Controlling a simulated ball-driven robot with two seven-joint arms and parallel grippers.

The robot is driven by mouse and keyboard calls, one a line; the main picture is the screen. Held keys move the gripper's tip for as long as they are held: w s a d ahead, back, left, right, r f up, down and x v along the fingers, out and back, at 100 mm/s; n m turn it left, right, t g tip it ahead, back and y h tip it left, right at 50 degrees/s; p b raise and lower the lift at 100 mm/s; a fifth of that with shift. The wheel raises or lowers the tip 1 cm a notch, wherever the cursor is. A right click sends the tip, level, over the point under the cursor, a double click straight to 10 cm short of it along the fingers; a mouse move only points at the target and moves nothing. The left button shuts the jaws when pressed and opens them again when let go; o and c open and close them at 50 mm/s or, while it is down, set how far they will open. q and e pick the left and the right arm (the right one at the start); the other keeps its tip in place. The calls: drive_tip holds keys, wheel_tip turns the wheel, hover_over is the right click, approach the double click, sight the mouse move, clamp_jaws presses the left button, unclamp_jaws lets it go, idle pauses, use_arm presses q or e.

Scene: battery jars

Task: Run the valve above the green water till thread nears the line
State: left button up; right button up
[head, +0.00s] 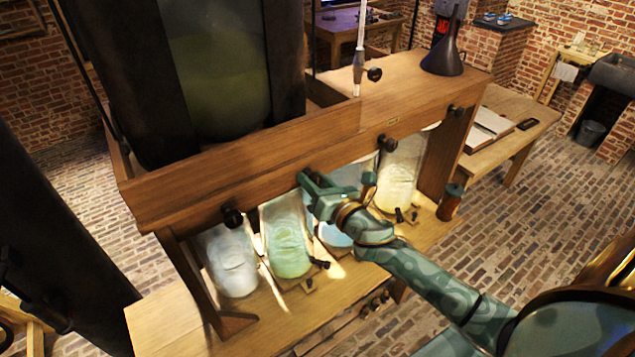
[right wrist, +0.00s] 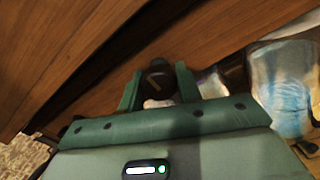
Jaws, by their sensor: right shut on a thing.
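The green water is in a glass jar (head: 290,247) on the lower shelf, second from the left, below the wooden beam (head: 255,165). My right gripper (head: 309,184) is at the beam's front above this jar. Its fingers are shut around a dark round valve knob (right wrist: 157,82), which shows between them in the right wrist view. In the head view the gripper hides that valve. The thread and the line cannot be made out. My left gripper is not in view.
A whitish jar (head: 231,265) stands left of the green one; a bluish jar (head: 335,233) and a yellowish jar (head: 398,180) stand right. Other dark valves (head: 232,216) sit along the beam. A dark funnel (head: 444,56) stands on top. A reddish-brown canister (head: 449,203) stands at the shelf's right end.

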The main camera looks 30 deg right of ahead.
drive_tip(key=o, duration=1.1)
drive_tip(key=shift+o, duration=0.2)
drive_tip(key=shift+s+d, duration=0.2)
drive_tip(key=shift+s, duration=2.4)
drive_tip(key=shift+w, duration=0.1)
